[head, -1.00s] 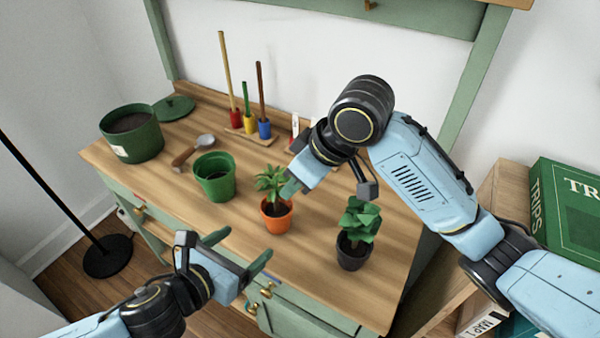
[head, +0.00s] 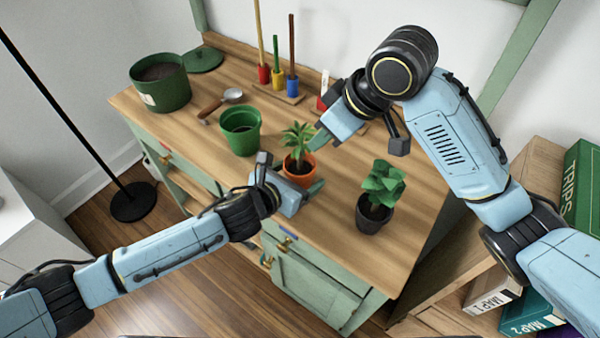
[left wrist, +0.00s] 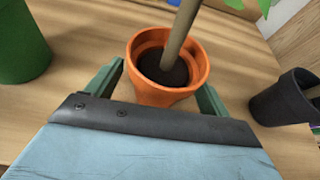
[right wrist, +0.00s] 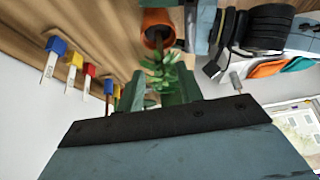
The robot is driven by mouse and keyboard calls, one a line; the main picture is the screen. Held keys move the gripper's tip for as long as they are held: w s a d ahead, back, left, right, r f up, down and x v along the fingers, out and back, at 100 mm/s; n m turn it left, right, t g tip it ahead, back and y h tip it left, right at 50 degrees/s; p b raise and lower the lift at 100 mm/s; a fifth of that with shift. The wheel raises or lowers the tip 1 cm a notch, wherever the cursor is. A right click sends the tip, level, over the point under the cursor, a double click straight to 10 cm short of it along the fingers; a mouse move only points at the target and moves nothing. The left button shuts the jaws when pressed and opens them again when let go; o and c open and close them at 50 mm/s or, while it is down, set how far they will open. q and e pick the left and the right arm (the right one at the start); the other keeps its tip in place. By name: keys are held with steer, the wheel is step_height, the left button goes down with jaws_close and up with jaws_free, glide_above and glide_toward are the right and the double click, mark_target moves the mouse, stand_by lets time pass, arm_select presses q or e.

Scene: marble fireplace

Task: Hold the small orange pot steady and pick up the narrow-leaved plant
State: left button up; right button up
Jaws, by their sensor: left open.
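The small orange pot (head: 301,180) stands upright on the wooden bench with dark soil in it; the left wrist view shows it large (left wrist: 150,95). The narrow-leaved plant (head: 296,136) rises from it on a brown stem (left wrist: 181,30), and its green leaves fill the middle of the right wrist view (right wrist: 160,72). My left gripper (head: 298,192) is open at the pot's near side, one finger on each side of the pot; contact is unclear. My right gripper (head: 318,140) is beside the leaves, which show between its fingers; whether it grips anything is unclear.
A green pot (head: 240,129) stands left of the orange pot. A dark pot with a broad-leaved plant (head: 376,208) stands to the right. A trowel (head: 221,103), a large green pot (head: 160,86) and coloured tools (head: 277,80) are farther back.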

arm_select(q)
steer(key=shift+w+d+f, duration=0.15)
steer(key=shift+w+d, duration=0.1)
steer(key=shift+w, duration=0.05)
